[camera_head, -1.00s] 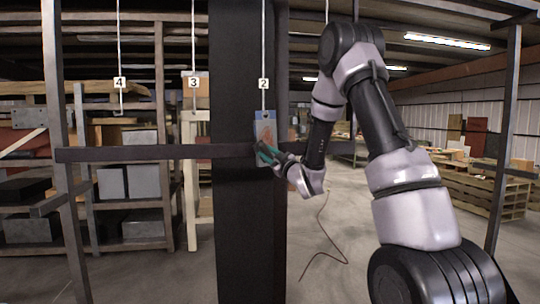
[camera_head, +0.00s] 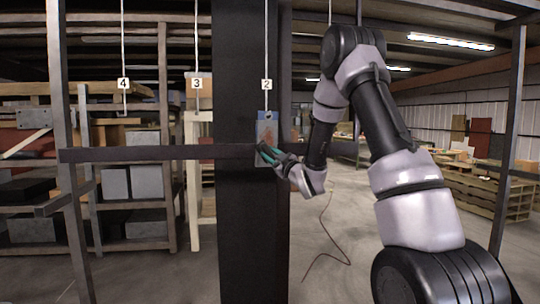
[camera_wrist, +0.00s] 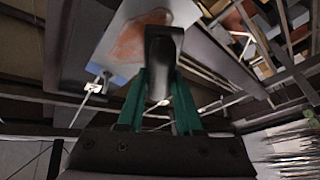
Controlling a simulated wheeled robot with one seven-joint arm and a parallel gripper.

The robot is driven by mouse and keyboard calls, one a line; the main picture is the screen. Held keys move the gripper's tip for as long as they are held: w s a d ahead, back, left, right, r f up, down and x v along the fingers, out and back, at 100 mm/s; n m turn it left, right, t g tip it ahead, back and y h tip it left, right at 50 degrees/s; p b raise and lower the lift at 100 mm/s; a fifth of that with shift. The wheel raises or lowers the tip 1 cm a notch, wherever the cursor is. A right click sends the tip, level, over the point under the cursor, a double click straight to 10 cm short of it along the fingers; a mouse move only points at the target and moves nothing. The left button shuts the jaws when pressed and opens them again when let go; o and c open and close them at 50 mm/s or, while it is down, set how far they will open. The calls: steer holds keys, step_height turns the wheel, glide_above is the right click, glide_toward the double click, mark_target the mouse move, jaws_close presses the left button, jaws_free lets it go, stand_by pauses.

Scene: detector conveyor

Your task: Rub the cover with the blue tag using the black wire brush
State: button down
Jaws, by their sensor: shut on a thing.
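The cover (camera_head: 266,128) is a grey-blue plate with a reddish rusty patch. It hangs on the line marked 2, in front of a dark column, and a small blue tag (camera_head: 267,114) shows at its top. My gripper (camera_head: 265,151) is at the lower part of the cover, its green fingers hiding some of it. In the wrist view, the fingers are shut on the black wire brush (camera_wrist: 163,48). The brush overlaps the rusty patch of the cover (camera_wrist: 138,38). I cannot tell whether the bristles touch it.
A dark horizontal bar (camera_head: 150,153) runs left of the cover. The dark column (camera_head: 245,230) stands behind it. Lines marked 3 (camera_head: 197,83) and 4 (camera_head: 123,84) hang to the left, before shelves with grey boxes (camera_head: 145,181).

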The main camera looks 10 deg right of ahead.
steer(key=shift+w+a, duration=0.25)
steer(key=shift+w, duration=0.9)
steer(key=shift+d, duration=0.15)
